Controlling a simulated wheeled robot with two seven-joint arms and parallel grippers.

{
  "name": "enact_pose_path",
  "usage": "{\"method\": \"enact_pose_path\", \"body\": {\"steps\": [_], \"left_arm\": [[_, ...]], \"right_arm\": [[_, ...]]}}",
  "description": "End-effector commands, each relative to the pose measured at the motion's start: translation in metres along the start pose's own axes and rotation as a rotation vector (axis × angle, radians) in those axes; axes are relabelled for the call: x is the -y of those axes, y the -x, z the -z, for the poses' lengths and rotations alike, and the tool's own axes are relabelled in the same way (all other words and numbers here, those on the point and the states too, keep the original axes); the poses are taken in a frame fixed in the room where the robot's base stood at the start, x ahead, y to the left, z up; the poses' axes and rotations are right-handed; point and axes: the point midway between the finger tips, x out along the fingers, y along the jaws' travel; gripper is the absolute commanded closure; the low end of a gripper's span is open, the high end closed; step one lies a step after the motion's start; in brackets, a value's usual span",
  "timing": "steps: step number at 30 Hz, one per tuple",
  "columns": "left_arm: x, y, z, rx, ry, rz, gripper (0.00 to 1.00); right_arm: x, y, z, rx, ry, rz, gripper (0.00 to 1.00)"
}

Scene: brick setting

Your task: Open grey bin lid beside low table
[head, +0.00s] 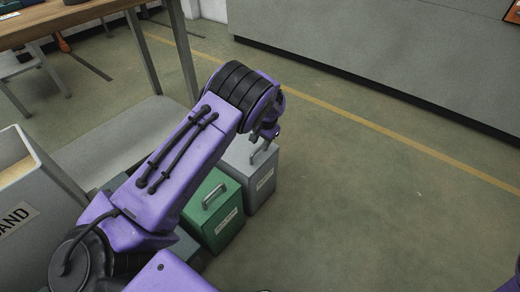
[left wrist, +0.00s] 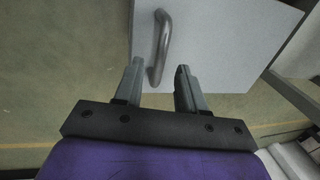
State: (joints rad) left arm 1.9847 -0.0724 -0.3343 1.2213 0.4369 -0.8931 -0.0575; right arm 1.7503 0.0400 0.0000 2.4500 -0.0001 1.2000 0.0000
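The grey bin (head: 262,180) stands on the floor, with a label on its front and a bar handle on its lid. My left arm hides part of its top. In the left wrist view the pale grey lid (left wrist: 225,40) fills the upper middle, with its metal handle (left wrist: 162,45). My left gripper (left wrist: 160,75) is open at the lid, and the handle's near end shows between its fingers, closer to the left finger. Contact cannot be told. In the head view the left gripper (head: 268,134) is small and partly hidden over the bin. My right gripper is out of view.
A green bin (head: 217,222) with a handled lid stands against the grey one. A low pale grey surface (head: 110,140) lies behind my left arm. A labelled grey box (head: 30,215) is at far left, a wooden table (head: 60,15) upper left. Floor to the right is clear.

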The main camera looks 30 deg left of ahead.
Motion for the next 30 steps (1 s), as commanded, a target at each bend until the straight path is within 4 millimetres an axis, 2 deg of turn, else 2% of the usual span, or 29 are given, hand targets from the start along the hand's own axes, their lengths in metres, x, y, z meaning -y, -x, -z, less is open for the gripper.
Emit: {"method": "enact_pose_path", "body": {"steps": [1,4,13,14,15,17,25,30], "left_arm": [[0.000,-0.011,0.000,0.001,0.000,0.000,0.60],[0.000,-0.020,0.000,0.000,-0.001,0.000,0.60],[0.000,-0.023,0.000,-0.001,0.000,-0.001,0.60],[0.000,-0.023,0.000,-0.001,0.000,-0.001,0.67],[0.000,-0.022,0.000,-0.001,0.000,-0.001,0.80],[0.000,-0.022,0.000,-0.001,0.000,-0.001,0.99],[0.002,-0.019,-0.001,-0.001,0.001,-0.006,1.00],[0.008,-0.003,-0.009,0.000,0.004,-0.047,1.00]], "right_arm": [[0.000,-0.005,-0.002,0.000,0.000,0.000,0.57],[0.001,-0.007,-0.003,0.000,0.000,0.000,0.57],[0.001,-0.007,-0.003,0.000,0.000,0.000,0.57],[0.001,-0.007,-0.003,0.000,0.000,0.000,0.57],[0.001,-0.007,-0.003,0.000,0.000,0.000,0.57],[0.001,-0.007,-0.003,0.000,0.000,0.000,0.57],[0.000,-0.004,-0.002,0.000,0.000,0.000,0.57],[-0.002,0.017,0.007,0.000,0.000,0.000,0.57]]}}
